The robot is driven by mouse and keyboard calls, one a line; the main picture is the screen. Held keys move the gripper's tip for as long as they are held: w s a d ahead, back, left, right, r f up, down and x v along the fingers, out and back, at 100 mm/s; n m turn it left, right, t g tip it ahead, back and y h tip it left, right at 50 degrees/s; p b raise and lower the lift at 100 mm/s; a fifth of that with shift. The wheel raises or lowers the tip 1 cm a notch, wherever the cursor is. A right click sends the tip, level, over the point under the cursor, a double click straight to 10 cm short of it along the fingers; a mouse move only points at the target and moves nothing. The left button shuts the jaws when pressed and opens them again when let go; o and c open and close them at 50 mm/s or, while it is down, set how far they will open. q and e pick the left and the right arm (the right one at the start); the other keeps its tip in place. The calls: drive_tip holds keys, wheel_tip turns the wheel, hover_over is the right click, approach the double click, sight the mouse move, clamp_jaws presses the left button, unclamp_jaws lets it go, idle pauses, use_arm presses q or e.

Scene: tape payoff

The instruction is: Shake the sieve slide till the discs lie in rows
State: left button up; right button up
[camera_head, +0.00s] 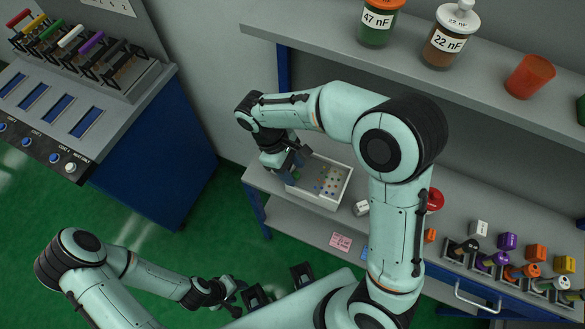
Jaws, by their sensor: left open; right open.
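The sieve slide (318,199) appears as a pale, shallow open tray on the grey bench. Small discs (327,183), some blue and some dark or tan, lie scattered on its floor. My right gripper (296,160) is open at the tray's left end, close over its rim. The arm reaches across the bench, and I cannot tell whether the fingers touch the tray. A small green patch shows beside the fingers. My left gripper (236,291) is open and empty, low at the bottom middle, well away from the tray.
A shelf above the bench holds jars labelled 47 nF (376,22) and 22 nF (447,38) and an orange cup (530,76). A white block (362,208) and pink note (341,241) lie near the tray. Coloured labelled blocks stand right. A blue-sided console (150,150) stands left.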

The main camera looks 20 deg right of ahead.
sight(319, 188)
drive_tip(key=shift+f, duration=0.15)
drive_tip(key=shift+c, duration=0.3)
clamp_jaws()
drive_tip(key=shift+s+d+b, duration=0.4)
drive_tip(key=shift+s+d, duration=1.4)
drive_tip(key=shift+s, duration=0.3)
drive_tip(key=shift+o, duration=0.3)
unclamp_jaws()
